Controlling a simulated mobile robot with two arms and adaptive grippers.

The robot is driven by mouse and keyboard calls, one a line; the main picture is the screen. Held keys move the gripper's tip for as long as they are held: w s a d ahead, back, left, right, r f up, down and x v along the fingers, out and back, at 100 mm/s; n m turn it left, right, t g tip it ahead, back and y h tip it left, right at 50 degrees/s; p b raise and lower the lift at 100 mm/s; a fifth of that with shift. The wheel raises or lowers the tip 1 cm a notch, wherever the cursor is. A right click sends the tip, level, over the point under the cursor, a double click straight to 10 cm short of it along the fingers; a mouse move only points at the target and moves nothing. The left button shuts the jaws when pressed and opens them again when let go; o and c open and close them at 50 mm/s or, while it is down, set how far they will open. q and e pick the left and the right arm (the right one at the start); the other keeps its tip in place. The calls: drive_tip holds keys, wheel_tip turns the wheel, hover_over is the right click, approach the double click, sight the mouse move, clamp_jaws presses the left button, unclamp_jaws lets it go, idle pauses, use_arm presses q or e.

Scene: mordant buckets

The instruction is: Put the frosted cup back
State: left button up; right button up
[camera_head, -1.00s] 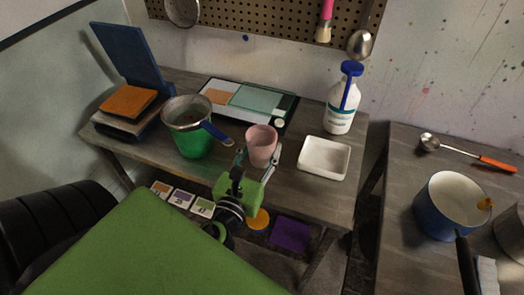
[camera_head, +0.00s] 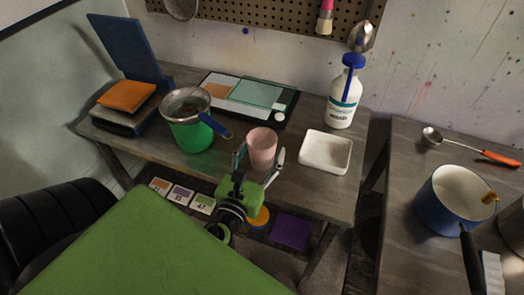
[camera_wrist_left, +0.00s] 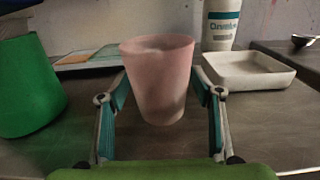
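The frosted cup is pink and translucent (camera_head: 262,146) and stands upright on the grey table, between the green bucket and the white tray. It also shows in the left wrist view (camera_wrist_left: 158,80). My left gripper (camera_head: 261,158) is at the cup from the near side, with one finger on each side of it. In the left wrist view the fingers (camera_wrist_left: 160,98) are spread wide, with gaps to the cup. My right gripper is not in view.
A green bucket (camera_head: 194,138) with a strainer (camera_head: 186,103) stands left of the cup. A white tray (camera_head: 325,152) is close on the right, with a white bottle (camera_head: 342,100) behind it. A flat board (camera_head: 255,97) lies behind. A blue pot (camera_head: 448,205) stands on the right table.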

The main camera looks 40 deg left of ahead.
use_arm(q)
drive_tip(key=shift+r, duration=0.3)
drive_tip(key=b+v, duration=0.5)
drive_tip(key=v, duration=0.7)
drive_tip(key=shift+s+f, duration=0.15)
drive_tip(key=shift+f, duration=0.05)
